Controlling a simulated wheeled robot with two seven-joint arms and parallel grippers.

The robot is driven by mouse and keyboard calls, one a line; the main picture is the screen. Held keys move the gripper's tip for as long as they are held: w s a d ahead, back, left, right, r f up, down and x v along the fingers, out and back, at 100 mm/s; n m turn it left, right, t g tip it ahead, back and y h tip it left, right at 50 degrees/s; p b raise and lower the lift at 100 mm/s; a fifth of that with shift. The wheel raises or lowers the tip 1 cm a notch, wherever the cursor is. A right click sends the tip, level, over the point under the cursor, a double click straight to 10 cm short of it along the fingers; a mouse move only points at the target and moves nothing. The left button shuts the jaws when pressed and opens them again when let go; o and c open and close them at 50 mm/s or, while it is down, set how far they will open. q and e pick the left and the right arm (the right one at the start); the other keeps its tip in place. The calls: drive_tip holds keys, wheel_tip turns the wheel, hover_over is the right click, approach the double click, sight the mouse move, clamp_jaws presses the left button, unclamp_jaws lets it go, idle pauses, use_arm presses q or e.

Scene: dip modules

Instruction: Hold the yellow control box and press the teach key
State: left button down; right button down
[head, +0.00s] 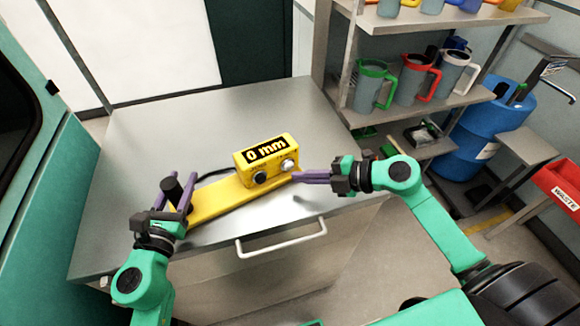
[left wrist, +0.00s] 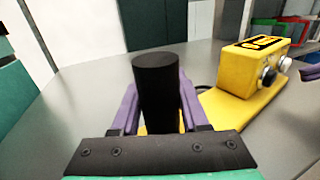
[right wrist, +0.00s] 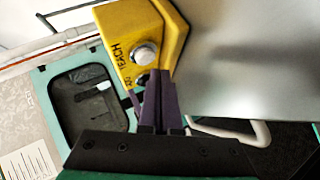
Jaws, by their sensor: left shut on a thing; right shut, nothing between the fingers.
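The yellow control box (head: 243,170) sits on a long yellow base (head: 215,203) on the grey bench; its display reads "0 mm". A black upright post (left wrist: 157,85) stands at the base's left end. My left gripper (head: 178,192) is shut on this post, one purple finger on each side. The silver teach key (right wrist: 145,53), marked TEACH, is on the box's front, and it also shows in the head view (head: 288,164). My right gripper (right wrist: 157,80) is shut and empty, its tips close to the key. I cannot tell whether they touch the box.
The bench top (head: 150,130) is clear around the box, with a dark cable behind it. A handle (head: 282,243) sticks out at the bench front. Shelves with jugs (head: 411,80), a blue barrel (head: 490,125) and a red waste bin (head: 560,185) stand to the right.

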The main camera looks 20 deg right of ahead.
idle(0.4)
drive_tip(key=shift+w+a, duration=0.1)
drive_tip(key=shift+w, duration=0.3)
drive_tip(key=shift+w+a, duration=0.15)
drive_tip(key=shift+w, duration=0.45)
idle(0.7)
idle(0.4)
drive_tip(key=shift+s+d, duration=0.25)
drive_tip(key=shift+s, duration=0.8)
drive_tip(key=shift+s+d, duration=0.2)
drive_tip(key=shift+s, duration=0.6)
drive_tip(key=shift+s+d, duration=0.2)
drive_tip(key=shift+s, duration=0.65)
drive_tip(key=shift+s+d, duration=0.2)
drive_tip(key=shift+s, duration=0.6)
